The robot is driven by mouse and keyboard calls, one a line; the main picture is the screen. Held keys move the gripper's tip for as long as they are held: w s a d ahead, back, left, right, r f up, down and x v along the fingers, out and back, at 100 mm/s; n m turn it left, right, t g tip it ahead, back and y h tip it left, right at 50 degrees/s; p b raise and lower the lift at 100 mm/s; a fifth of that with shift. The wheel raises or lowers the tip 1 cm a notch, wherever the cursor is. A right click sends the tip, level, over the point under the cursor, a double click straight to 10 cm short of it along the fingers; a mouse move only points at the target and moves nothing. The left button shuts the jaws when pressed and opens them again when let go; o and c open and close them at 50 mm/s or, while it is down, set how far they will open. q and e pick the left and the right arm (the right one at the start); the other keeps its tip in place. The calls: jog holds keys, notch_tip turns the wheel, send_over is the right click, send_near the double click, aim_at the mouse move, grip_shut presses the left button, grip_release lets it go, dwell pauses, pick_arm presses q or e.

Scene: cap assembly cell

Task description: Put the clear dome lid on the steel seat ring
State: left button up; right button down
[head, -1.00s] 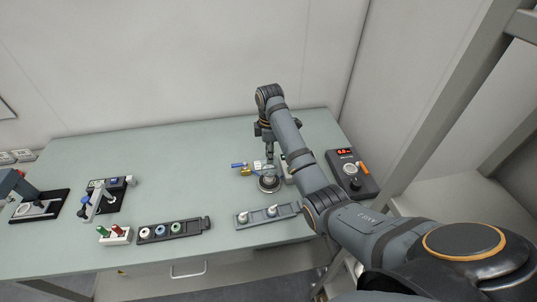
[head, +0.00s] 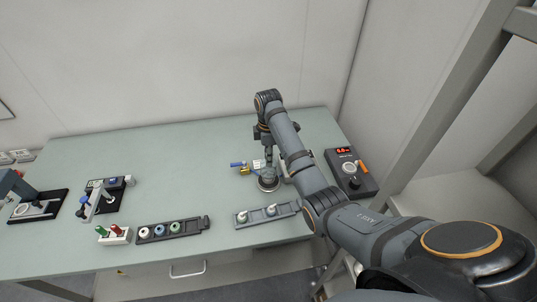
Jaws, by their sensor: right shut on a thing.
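My right gripper (head: 269,166) comes down from above near the middle of the table and is shut on the clear dome lid (head: 268,179). The lid is small and see-through, so its outline is faint. The steel seat ring (head: 269,188) is a round metal piece on the table directly below the gripper. The lid is at or just above the ring; I cannot tell whether they touch. My left gripper is not in view.
Valves with blue and yellow handles (head: 243,169) lie just left of the ring. A grey tray with pale knobs (head: 257,218) stands in front. A control box with a red display (head: 352,178) is at right. Darker trays and fixtures (head: 172,230) stand left; the table's back is clear.

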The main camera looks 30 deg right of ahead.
dwell(0.3)
jog(key=shift+f+p, duration=0.35)
jog(key=shift+p, duration=0.05)
jog(key=shift+f, duration=0.1)
jog(key=shift+f, duration=0.1)
jog(key=shift+f, duration=0.7)
jog(key=shift+f, duration=0.4)
